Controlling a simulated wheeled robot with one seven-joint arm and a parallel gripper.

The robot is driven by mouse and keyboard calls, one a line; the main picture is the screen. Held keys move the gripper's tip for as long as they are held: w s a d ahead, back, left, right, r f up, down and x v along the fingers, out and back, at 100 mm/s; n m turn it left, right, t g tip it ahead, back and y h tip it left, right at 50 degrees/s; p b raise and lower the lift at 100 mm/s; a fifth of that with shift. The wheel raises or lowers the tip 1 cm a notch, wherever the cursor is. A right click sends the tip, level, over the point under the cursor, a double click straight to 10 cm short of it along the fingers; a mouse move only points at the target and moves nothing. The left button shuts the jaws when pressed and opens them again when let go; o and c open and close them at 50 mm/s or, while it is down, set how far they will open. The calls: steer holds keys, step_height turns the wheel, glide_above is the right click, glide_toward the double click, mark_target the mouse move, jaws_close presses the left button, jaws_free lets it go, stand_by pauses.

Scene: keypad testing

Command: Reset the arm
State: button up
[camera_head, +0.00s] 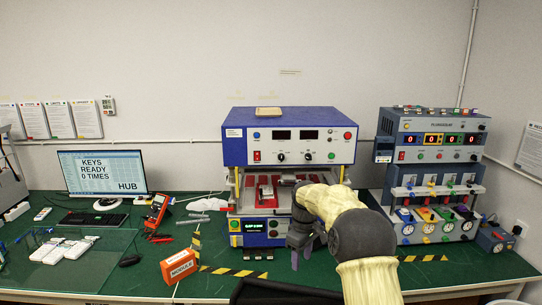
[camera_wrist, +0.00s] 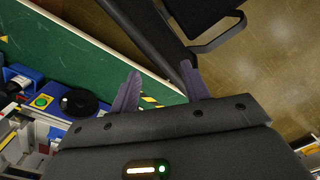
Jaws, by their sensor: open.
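My arm reaches from the lower right in the head view, with my gripper (camera_head: 301,250) hanging in front of the blue and white test machine (camera_head: 291,150). In the wrist view my gripper (camera_wrist: 160,90) has its two purple-grey fingers spread apart, with nothing between them. Beyond the fingers lie the green table's edge and the brown floor. My arm hides part of the machine's right side and the table in front of it.
A second tester (camera_head: 433,140) with several coloured stations stands at the right. A monitor (camera_head: 103,172), an orange module box (camera_head: 179,266) and white keypads (camera_head: 62,250) are on the left of the green table (camera_head: 130,290). Yellow-black tape (camera_head: 232,272) marks the table before the machine.

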steer(key=s+d+f+m+t+b, duration=0.1)
steer(key=s+d+m, duration=0.1)
steer(key=s, duration=0.8)
steer(key=s+d+f+m+t+b, duration=0.1)
steer(key=s+m, duration=0.3)
steer(key=s, duration=0.6)
steer(key=s+d+f+m+b, duration=0.1)
steer(key=s+d+f+m, duration=0.1)
steer(key=s, duration=0.8)
steer(key=shift+s+d+f+m+t, duration=0.35)
steer(key=shift+d+m, duration=0.25)
steer(key=shift+m, duration=0.4)
